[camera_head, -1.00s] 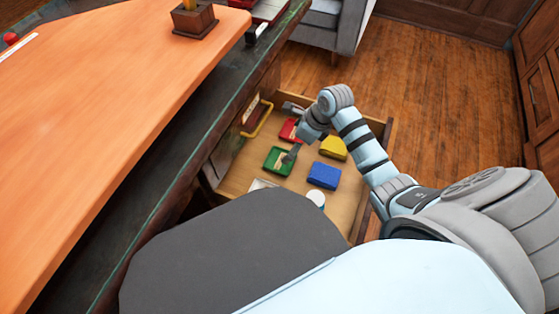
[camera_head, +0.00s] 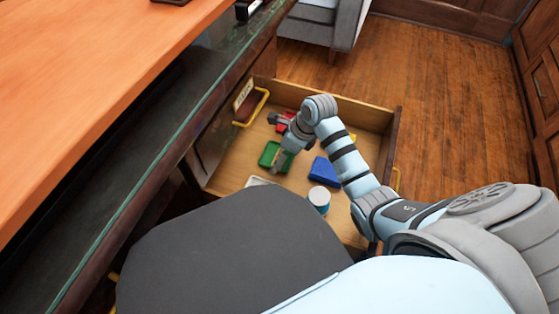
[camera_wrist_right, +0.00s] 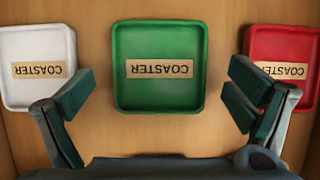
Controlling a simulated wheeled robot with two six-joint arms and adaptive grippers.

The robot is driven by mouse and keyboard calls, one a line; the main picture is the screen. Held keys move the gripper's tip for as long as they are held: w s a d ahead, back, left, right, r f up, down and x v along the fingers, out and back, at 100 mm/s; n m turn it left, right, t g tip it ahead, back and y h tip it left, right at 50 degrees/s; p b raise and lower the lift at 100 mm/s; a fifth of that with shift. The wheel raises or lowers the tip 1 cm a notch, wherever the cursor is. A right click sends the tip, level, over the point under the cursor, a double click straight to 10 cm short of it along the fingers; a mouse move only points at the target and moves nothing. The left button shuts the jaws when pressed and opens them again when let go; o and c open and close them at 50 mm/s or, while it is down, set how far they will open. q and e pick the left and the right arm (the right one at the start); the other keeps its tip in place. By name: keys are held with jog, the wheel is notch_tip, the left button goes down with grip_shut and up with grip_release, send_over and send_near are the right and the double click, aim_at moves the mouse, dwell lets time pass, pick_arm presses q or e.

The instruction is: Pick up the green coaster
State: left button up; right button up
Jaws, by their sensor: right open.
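The green coaster (camera_head: 270,154) is a square tray with a raised rim and a "COASTER" label, lying flat on the drawer floor. In the right wrist view the green coaster (camera_wrist_right: 160,88) is centred, its label upside down. My right gripper (camera_head: 281,162) reaches down into the drawer beside and partly over it. In the wrist view the open fingers of my right gripper (camera_wrist_right: 158,95) lie to the left and right of the coaster, with gaps on both sides. Nothing is between them but the coaster below. My left gripper is not in view.
A white coaster (camera_wrist_right: 38,50) and a red coaster (camera_wrist_right: 282,52) flank the green one. A blue block (camera_head: 324,172) and a white-lidded jar (camera_head: 319,197) are also in the drawer (camera_head: 340,112). The desk edge (camera_head: 190,130) borders the left.

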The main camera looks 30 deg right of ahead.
jog(key=shift+a, duration=0.1)
jog(key=shift+c, duration=0.5)
jog(key=c, duration=1.2)
